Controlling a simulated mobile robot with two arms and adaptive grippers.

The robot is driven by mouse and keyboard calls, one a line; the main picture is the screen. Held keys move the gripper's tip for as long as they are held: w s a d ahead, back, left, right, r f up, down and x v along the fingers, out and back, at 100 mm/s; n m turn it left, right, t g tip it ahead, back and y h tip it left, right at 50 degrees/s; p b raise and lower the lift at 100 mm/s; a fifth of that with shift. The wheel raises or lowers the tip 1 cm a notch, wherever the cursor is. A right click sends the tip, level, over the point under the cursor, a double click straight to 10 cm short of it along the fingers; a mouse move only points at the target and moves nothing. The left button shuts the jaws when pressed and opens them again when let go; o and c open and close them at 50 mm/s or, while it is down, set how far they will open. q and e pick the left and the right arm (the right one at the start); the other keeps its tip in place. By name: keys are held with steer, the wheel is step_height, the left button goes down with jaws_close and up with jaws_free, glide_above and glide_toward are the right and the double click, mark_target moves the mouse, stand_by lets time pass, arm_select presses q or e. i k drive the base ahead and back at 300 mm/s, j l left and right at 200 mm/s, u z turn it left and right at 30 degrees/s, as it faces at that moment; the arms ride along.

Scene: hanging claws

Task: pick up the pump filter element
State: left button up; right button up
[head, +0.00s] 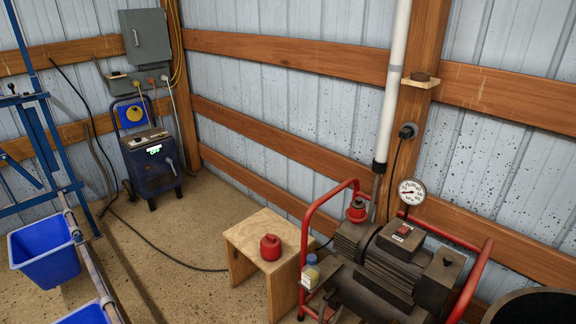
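A compressor-like pump (385,255) with a red tube frame stands at the lower right. A red rounded part (357,211) sits upright at its back left, by the white pipe. A similar red rounded part (270,248) sits on a small wooden stool (256,231) left of the pump. A dark brown round piece (420,76) lies on a small wooden ledge on the post. I cannot tell which of these is the pump filter element. Neither of my grippers is in view.
A round gauge (411,192) stands up from the pump. A dark blue wheeled machine (152,160) stands by the back wall. A blue bin (45,252) and blue frame are at the left. A black cable crosses the floor. Floor between bin and stool is mostly open.

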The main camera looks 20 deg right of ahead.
mark_target(358, 203)
steer(key=z, duration=1.25)
